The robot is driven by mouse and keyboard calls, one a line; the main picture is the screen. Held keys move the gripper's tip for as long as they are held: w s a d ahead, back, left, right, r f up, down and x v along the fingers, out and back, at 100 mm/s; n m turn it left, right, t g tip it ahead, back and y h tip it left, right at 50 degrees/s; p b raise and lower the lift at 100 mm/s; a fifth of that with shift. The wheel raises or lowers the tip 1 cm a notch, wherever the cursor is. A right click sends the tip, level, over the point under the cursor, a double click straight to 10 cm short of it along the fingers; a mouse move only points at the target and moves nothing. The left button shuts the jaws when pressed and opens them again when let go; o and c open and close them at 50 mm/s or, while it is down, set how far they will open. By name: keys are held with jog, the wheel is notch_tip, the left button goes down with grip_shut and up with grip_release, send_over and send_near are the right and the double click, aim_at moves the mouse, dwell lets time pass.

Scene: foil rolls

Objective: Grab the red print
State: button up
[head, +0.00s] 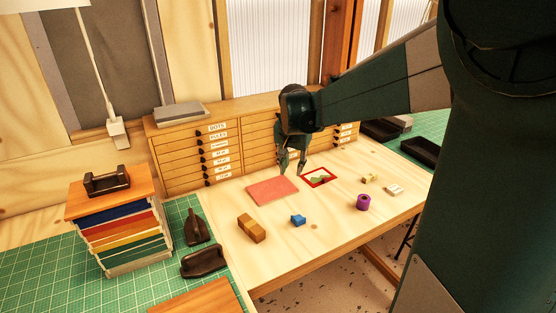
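A small flat print with a red border and a greenish picture (319,178) lies on the pale wooden table in the head view. A flat pinkish-red sheet or pad (272,191) lies just left of it. My gripper (292,173) points down above the table, over the back edge of the pinkish pad and left of the red-bordered print. Its two fingers are apart, with nothing visible between them. Its exact height above the table is hard to tell.
A brown block (251,229), a blue piece (298,220), a purple ring (363,202) and small pale blocks (393,190) lie on the table (320,240). A labelled drawer cabinet (180,152) stands behind. Left are a green mat (40,265), dark tools (203,261) and a colourful rack (125,235).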

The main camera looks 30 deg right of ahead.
jog(key=w+d+f+m+g+p, duration=0.1)
jog(key=w+d+f+m+p, duration=0.15)
jog(key=d, duration=0.25)
jog(key=w+d+f+m+p, duration=0.1)
jog(key=w+d, duration=0.2)
jog(key=d, duration=0.3)
jog(key=m+g+p, duration=0.2)
jog(key=m+p, duration=0.1)
send_near(325, 178)
jog(key=shift+d+f, duration=0.25)
jog(key=shift+f, duration=0.1)
jog(key=shift+f, duration=0.1)
jog(key=shift+d+f, duration=0.15)
jog(key=shift+f, duration=1.05)
jog(key=shift+d+f, duration=0.15)
jog(key=shift+f, duration=1.1)
jog(key=shift+d+f, duration=0.2)
jog(key=shift+f, duration=1.1)
